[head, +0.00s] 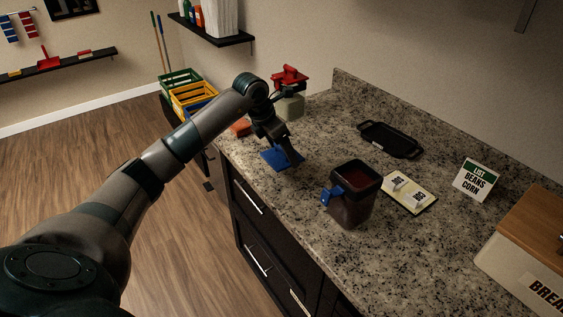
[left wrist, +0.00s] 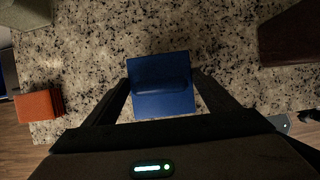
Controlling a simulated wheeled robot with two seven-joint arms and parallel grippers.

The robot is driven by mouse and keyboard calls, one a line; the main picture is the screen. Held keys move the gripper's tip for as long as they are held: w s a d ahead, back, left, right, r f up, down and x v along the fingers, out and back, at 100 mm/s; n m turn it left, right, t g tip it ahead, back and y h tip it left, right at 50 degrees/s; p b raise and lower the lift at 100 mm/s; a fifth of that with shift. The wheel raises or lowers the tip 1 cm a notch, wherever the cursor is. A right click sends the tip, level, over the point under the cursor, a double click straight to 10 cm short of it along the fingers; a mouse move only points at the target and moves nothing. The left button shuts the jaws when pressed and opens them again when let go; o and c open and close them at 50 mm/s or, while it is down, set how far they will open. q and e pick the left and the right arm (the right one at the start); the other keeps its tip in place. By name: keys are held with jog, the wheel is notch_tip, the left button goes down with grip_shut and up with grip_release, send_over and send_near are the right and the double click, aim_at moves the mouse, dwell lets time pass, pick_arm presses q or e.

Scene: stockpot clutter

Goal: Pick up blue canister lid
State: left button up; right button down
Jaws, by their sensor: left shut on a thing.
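The blue canister lid (head: 276,156) is a flat blue square at the left edge of the counter, in front of the pale green canister. My left gripper (head: 292,161) reaches down over it. In the left wrist view the lid (left wrist: 160,103) lies between the two fingers, which are shut on its raised grip (left wrist: 162,81). I cannot tell whether the lid touches the counter. A dark open-topped canister (head: 350,207) with a blue clip and reddish inside stands to the right of the lid. My right gripper is not in view.
A pale canister with a red top (head: 289,104) and an orange block (head: 240,128) are behind the lid. A black tray (head: 390,139), a card with white labels (head: 408,193), a list sign (head: 475,181) and a bread box (head: 525,255) stand on the granite counter (head: 330,130).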

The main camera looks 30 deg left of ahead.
pick_arm(q)
jog(key=s+d+r+b, duration=0.2)
jog(key=d+r, duration=0.4)
jog(key=d, duration=0.5)
jog(key=shift+s+r+b, duration=0.25)
jog(key=shift+s+b, duration=0.15)
jog(key=shift+b, duration=0.35)
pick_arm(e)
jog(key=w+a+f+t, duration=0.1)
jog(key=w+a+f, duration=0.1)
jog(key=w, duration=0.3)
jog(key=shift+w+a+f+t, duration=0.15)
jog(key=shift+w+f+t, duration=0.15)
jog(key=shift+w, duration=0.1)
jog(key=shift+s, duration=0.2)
